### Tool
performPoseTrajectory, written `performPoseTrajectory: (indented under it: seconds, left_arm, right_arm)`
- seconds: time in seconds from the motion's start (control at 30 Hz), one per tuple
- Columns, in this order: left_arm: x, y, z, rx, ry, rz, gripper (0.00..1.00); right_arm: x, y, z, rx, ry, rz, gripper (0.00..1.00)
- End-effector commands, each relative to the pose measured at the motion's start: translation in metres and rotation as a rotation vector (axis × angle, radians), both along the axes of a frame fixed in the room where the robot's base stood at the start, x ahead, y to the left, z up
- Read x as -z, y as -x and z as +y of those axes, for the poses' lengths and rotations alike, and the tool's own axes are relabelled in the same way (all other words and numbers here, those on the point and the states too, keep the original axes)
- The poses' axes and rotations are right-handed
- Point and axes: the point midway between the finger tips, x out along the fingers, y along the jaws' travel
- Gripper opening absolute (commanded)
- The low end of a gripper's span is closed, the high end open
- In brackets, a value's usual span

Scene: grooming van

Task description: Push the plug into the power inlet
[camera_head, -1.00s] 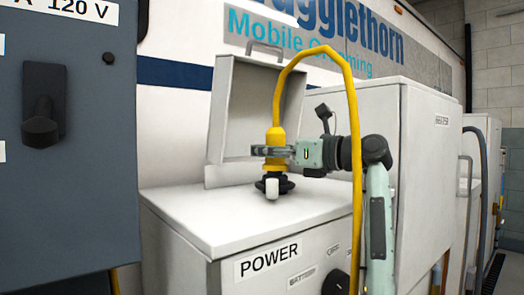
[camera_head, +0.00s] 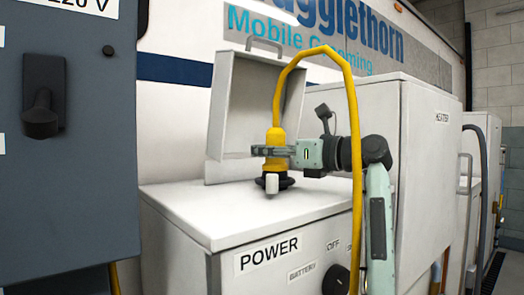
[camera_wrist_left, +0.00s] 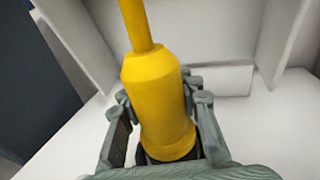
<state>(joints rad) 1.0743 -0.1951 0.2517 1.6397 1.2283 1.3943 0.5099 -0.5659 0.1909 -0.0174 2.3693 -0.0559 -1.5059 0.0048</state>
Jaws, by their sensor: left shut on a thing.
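The yellow plug (camera_head: 275,148) stands upright, directly over the black round power inlet (camera_head: 284,184) on the white cabinet top. Its lower end meets or nearly meets the inlet; I cannot tell how far in it is. A small white piece (camera_head: 271,186) shows at the inlet's front. My left gripper (camera_head: 272,151) is shut around the plug body. In the left wrist view the plug (camera_wrist_left: 158,95) sits between both fingers (camera_wrist_left: 160,130), with a dark part below it, mostly hidden. My right gripper is not in view.
A yellow cable (camera_head: 355,170) arches from the plug and hangs in front of my arm. An open grey lid (camera_head: 230,110) stands behind the inlet. The cabinet (camera_head: 195,210) has a POWER label and a black knob (camera_head: 336,280). A tall white box (camera_head: 430,150) is at right.

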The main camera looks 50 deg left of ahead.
Motion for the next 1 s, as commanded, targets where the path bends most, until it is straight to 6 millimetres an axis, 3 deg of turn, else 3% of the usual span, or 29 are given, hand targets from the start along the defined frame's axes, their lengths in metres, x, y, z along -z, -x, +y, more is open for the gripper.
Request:
performPoseTrajectory:
  seconds: [0.17, 0.2, 0.4, 0.77, 1.0]
  left_arm:
    - [0.003, 0.000, 0.000, 0.000, -0.001, -0.001, 0.00]
    - [0.002, 0.000, 0.000, 0.000, -0.001, -0.001, 0.30]
    - [0.002, 0.000, 0.000, 0.000, -0.001, -0.001, 0.55]
    - [0.003, -0.001, -0.003, 0.001, 0.001, 0.001, 0.57]
    - [0.003, -0.008, -0.040, 0.004, 0.001, 0.002, 0.57]
  right_arm:
    - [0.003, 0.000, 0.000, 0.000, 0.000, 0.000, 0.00]
    - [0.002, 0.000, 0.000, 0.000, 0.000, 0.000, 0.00]
    - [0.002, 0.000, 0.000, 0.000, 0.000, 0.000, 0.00]
    - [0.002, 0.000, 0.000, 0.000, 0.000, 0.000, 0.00]
    - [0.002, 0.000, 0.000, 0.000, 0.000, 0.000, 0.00]
